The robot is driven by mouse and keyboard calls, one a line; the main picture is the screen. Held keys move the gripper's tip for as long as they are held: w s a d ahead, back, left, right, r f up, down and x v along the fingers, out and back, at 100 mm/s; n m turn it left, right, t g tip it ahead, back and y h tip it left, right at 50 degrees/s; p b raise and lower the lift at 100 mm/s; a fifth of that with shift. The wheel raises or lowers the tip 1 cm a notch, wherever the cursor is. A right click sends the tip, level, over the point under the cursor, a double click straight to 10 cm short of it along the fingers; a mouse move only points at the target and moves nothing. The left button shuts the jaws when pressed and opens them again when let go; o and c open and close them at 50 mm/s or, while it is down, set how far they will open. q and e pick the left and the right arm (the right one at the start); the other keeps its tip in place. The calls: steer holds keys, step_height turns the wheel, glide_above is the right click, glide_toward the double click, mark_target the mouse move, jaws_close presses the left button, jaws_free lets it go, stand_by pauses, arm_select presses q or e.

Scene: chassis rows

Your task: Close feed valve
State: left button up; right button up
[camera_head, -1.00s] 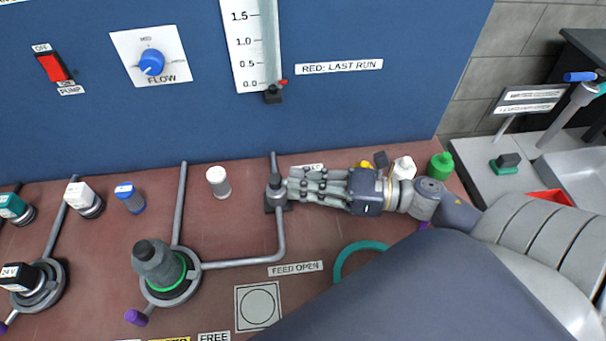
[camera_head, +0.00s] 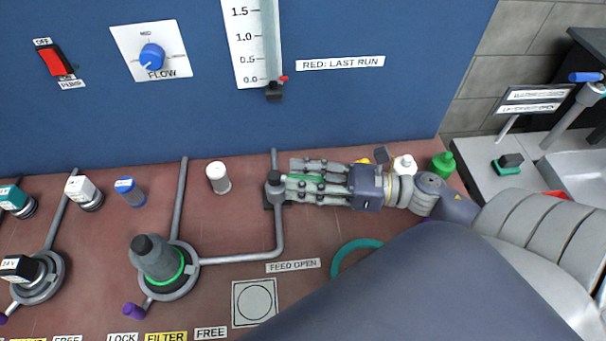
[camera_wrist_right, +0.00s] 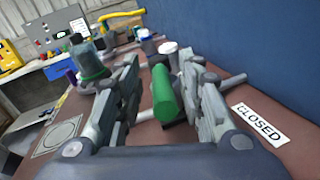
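The feed valve (camera_head: 275,188) is a dark grey body on the pipe at the back of the red-brown bench. Its green handle (camera_wrist_right: 163,93) points to the right in the head view, crosswise to the pipe's upright stretch. My right gripper (camera_head: 288,181) comes in from the right. Its fingers are spread on both sides of the handle, with gaps visible in the right wrist view. A "CLOSED" label (camera_wrist_right: 259,122) lies beside the fingers, and a "FEED OPEN" label (camera_head: 293,266) lies in front of the valve. My left gripper is not in view.
The blue panel (camera_head: 400,110) stands close behind the valve. A white-capped cylinder (camera_head: 218,178) is left of it. A grey filter housing with a green ring (camera_head: 157,262) is front left. White (camera_head: 404,165) and green (camera_head: 443,164) bottles are beyond my wrist.

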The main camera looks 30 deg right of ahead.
steer(key=v, duration=1.2)
